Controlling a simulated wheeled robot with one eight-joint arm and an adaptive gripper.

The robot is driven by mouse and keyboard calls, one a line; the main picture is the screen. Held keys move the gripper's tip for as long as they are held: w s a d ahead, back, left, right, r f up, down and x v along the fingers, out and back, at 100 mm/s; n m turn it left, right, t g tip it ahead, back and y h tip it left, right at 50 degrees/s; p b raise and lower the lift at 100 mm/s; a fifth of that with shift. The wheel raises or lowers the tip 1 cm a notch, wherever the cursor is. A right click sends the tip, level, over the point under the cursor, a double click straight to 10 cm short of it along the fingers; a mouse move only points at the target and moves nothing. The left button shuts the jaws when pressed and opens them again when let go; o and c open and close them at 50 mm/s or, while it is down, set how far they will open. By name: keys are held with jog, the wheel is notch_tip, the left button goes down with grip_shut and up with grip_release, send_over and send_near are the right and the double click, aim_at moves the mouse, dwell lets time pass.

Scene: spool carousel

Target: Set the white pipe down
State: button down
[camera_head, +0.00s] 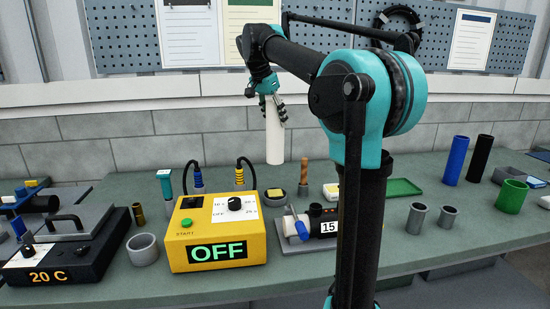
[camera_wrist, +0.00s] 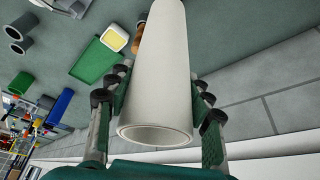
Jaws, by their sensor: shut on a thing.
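The white pipe (camera_head: 274,138) hangs upright from my gripper (camera_head: 267,106) in the head view, above the back part of the bench (camera_head: 330,268). Its lower end appears to be above the bench top, though the exact gap is hard to judge. In the wrist view the white pipe (camera_wrist: 155,75) lies between the two fingers of my gripper (camera_wrist: 157,110), which are shut on it from both sides. The near end of the pipe shows its open, hollow rim.
A yellow box (camera_head: 215,215) reading OFF stands in front. A wooden-handled tool (camera_head: 304,172), a green tray (camera_head: 403,187), grey tubes (camera_head: 416,218), and blue (camera_head: 456,160) and black (camera_head: 480,158) pipes stand to the right. A grey ring (camera_head: 142,249) is at left.

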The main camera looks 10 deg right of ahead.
aim_at(269, 134)
notch_tip(269, 134, down, 13)
jog(key=shift+r, duration=0.15)
dwell(0.4)
jog(key=c, duration=0.6)
grip_release()
jog(key=shift+c, duration=0.2)
jog(key=v, duration=1.2)
